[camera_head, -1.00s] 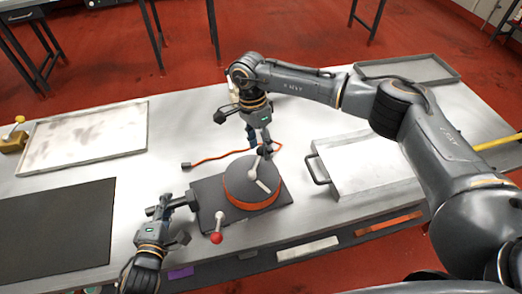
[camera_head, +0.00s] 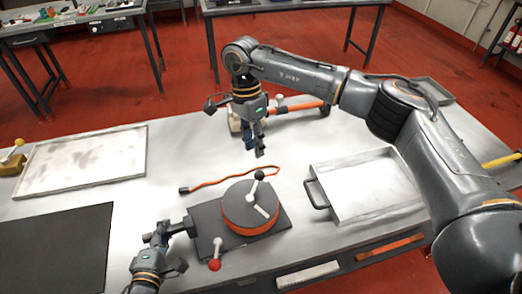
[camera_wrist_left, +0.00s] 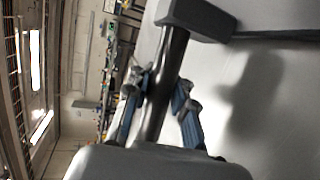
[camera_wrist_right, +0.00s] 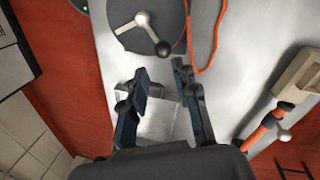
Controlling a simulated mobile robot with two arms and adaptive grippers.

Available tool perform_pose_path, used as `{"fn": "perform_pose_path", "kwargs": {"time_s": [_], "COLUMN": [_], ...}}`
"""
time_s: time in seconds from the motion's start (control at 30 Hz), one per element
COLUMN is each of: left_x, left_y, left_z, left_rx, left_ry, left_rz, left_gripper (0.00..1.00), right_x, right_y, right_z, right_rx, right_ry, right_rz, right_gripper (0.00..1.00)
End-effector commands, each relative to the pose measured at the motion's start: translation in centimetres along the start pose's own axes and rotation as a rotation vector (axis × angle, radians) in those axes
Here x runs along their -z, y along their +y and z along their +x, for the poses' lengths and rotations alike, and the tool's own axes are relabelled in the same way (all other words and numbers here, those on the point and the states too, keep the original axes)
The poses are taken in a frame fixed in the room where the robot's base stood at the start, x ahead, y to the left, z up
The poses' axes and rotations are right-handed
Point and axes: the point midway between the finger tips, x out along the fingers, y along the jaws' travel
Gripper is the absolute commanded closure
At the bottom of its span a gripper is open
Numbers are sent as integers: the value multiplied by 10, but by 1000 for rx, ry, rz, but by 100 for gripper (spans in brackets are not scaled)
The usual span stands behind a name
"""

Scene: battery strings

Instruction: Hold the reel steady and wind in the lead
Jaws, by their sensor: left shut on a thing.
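The reel (camera_head: 236,209) is a dark drum with an orange rim on a dark base plate (camera_head: 277,221). Its pale crank (camera_head: 264,211) carries a black knob (camera_head: 259,175), at the drum's far side. A lever with a red ball (camera_head: 215,264) stands at the base's front. The orange lead (camera_head: 225,180) lies behind the reel, its dark plug end (camera_head: 184,190) to the left. My left gripper (camera_head: 164,230) is shut on the base's black handle bar (camera_wrist_left: 163,90). My right gripper (camera_head: 258,150) is open and empty, apart from the knob, which also shows in the right wrist view (camera_wrist_right: 163,48).
A shallow metal tray (camera_head: 345,213) with a black handle lies right of the reel. An orange-handled tool (camera_head: 294,108) lies behind my right gripper. A framed pale panel (camera_head: 115,178) and a dark mat (camera_head: 70,240) lie left.

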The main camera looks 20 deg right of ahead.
Motion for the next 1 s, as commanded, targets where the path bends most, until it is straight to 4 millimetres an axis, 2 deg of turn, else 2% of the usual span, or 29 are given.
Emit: {"fn": "perform_pose_path", "kwargs": {"time_s": [0.03, 0.1, 0.27, 0.4, 0.57, 0.73, 1.0], "left_x": [2, 2, 2, 2, 2, 1, 0], "left_y": [-9, -9, -9, -9, -9, -9, -9], "left_z": [-1, -1, -1, -1, -1, -1, -1], "left_rx": [21, 21, 20, 20, 20, 21, 21], "left_ry": [6, 6, 6, 6, 5, 4, 3], "left_rz": [2, 2, 2, 3, 3, 3, 3], "left_gripper": [100, 100, 100, 100, 100, 100, 100], "right_x": [1, -1, -1, 13, 41, 72, 107], "right_y": [2, 4, 11, 21, 40, 74, 119], "right_z": [8, 21, 55, 73, 84, 91, 83], "right_rx": [2, 16, 90, 188, 301, 398, 521], "right_ry": [-34, -107, -358, -570, -743, -853, -913], "right_rz": [9, 23, 110, 238, 391, 525, 664], "right_gripper": [87, 100, 100, 100, 100, 100, 100]}}
